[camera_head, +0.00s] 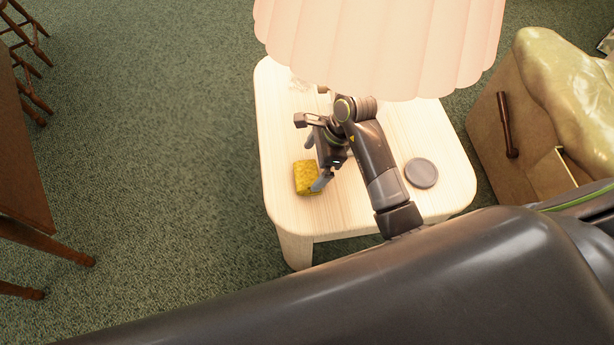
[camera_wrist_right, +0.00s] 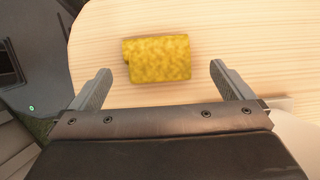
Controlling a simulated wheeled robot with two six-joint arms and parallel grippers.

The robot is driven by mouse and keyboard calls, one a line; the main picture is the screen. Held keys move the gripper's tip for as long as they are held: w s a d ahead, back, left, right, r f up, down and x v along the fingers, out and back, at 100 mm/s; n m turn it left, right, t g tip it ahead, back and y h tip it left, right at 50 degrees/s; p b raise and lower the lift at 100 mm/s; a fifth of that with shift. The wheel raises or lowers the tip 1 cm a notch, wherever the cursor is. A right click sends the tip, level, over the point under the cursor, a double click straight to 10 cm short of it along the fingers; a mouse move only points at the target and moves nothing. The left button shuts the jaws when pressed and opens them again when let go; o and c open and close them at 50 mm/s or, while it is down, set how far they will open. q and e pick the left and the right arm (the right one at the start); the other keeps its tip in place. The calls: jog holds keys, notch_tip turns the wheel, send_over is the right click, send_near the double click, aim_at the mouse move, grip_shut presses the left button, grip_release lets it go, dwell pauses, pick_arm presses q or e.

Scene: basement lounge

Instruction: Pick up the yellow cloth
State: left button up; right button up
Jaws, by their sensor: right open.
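The yellow cloth (camera_head: 306,178) lies as a small folded, mottled block on the left part of a pale wooden side table (camera_head: 340,208). In the right wrist view the cloth (camera_wrist_right: 158,59) sits just beyond and between the two finger lines, on the table's wood grain (camera_wrist_right: 245,35). My right gripper (camera_head: 315,164) is open and empty close over the cloth in the head view. It also shows in the right wrist view (camera_wrist_right: 155,82), with its fingers spread wider than the cloth. My left gripper is not in view.
A pleated pink lampshade (camera_head: 380,45) overhangs the back of the table. A grey round disc (camera_head: 421,173) lies on the table's right side. Green carpet (camera_head: 160,130) lies open at the left, with wooden furniture beyond.

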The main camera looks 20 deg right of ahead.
aim_at(306, 174)
jog(key=x, duration=0.4)
jog(key=shift+s+a+f+b, duration=0.2)
jog(key=shift+f+b, duration=0.1)
jog(key=shift+b, duration=0.1)
jog(key=shift+f, duration=0.3)
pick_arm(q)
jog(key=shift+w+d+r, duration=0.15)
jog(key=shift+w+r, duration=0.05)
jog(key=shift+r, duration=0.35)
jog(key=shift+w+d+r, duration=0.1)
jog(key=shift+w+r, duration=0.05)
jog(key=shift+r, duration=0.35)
pick_arm(e)
jog(key=c, duration=0.9)
jog(key=shift+r, duration=0.25)
pick_arm(q)
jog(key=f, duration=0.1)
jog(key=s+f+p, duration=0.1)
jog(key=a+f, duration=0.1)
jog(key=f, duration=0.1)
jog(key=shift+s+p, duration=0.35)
jog(key=shift+p, duration=0.05)
pick_arm(e)
notch_tip(306, 174, up, 10)
jog(key=shift+f, duration=0.2)
